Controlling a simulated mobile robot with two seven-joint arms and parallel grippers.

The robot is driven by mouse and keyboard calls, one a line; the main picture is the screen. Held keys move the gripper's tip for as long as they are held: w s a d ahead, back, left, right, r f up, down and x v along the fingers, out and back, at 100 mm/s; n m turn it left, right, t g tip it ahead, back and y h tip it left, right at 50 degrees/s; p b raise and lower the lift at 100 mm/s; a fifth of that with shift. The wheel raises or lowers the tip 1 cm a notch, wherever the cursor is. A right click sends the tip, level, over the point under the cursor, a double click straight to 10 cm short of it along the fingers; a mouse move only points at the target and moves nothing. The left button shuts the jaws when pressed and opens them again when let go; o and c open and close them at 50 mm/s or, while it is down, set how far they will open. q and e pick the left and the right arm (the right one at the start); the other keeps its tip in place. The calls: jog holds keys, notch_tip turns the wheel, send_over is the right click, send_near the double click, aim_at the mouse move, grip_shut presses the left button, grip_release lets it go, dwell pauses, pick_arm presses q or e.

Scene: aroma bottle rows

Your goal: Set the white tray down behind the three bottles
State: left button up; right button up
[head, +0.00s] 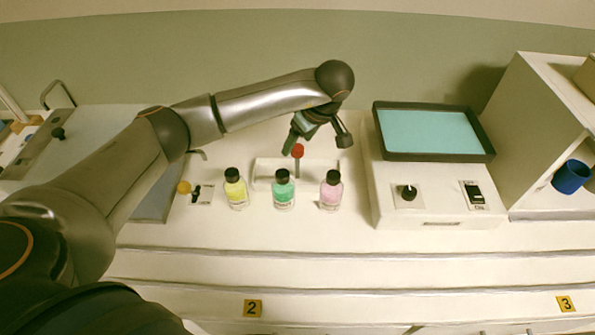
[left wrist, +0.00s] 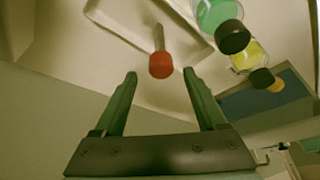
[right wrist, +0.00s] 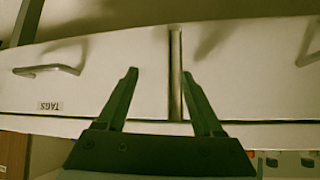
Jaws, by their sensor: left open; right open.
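The white tray (head: 263,165) rests on the white counter behind the yellow bottle (head: 236,190), the green bottle (head: 283,192) and the pink bottle (head: 330,193). All three stand upright in a row with black caps. A post with a red knob (head: 298,151) rises from the tray. My left gripper (head: 300,140) is at the knob, above the tray. In the left wrist view my left gripper (left wrist: 160,74) is open, with the red knob (left wrist: 161,65) just beyond and between its fingertips. My right gripper (right wrist: 160,72) is open and empty, facing drawer fronts.
A device with a teal screen (head: 430,132) stands right of the bottles, and a shelf with a blue cup (head: 571,176) is at far right. The counter in front of the bottles is clear.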

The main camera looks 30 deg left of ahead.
aim_at(294, 153)
pick_arm(q)
jog(key=x, duration=0.2)
jog(key=p+x, duration=0.1)
jog(key=x, duration=0.2)
jog(key=shift+s+d+f, duration=0.1)
jog(key=shift+f, duration=0.3)
jog(key=shift+c, duration=0.3)
grip_shut()
jog(key=shift+r, duration=0.1)
dwell(0.6)
